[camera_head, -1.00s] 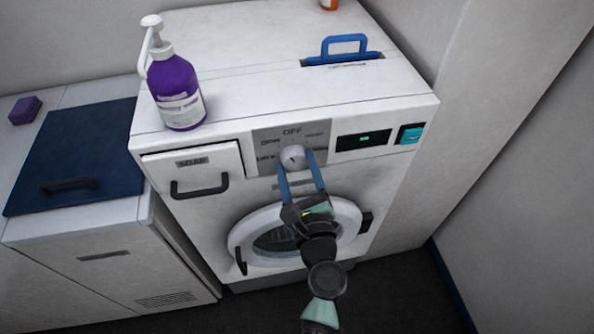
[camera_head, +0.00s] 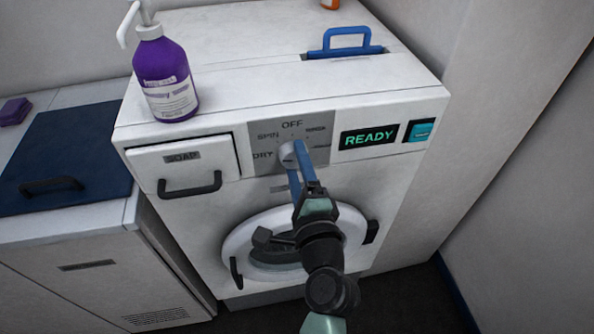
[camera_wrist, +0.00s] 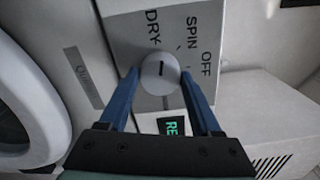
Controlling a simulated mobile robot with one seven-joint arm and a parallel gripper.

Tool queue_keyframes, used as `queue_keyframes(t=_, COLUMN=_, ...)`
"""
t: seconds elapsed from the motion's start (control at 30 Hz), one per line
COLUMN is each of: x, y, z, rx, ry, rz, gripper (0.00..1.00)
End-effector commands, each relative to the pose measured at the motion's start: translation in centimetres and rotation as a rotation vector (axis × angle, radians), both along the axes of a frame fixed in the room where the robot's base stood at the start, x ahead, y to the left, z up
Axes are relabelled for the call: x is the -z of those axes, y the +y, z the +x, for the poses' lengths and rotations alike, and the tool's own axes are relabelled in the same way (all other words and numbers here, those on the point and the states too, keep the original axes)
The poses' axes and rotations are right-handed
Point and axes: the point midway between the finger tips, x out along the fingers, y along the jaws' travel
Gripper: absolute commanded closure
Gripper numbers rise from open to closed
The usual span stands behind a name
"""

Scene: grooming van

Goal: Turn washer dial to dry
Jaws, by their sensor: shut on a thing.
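The washer (camera_head: 213,135) has a grey panel (camera_head: 263,130) with a round, pale dial (camera_head: 287,150). OFF is printed above the dial, with SPIN and DRY to its left; labels on the right are small. My gripper (camera_head: 292,152) is shut on the dial, one blue finger on each side. In the wrist view, the fingers of my gripper (camera_wrist: 160,88) flank it closely.
A display (camera_head: 368,137) reads READY, beside a teal button (camera_head: 420,130). A purple pump bottle (camera_head: 165,80) and a blue handle (camera_head: 346,42) are on top. A wall stands at right.

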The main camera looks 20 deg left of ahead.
Motion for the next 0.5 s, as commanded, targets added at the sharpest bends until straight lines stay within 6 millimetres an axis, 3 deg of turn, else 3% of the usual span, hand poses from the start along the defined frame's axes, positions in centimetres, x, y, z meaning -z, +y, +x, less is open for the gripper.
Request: queue_keyframes(t=0.5, x=0.09, y=-0.06, z=0.02, rx=0.001, ry=-0.132, rz=-0.197, gripper=0.91)
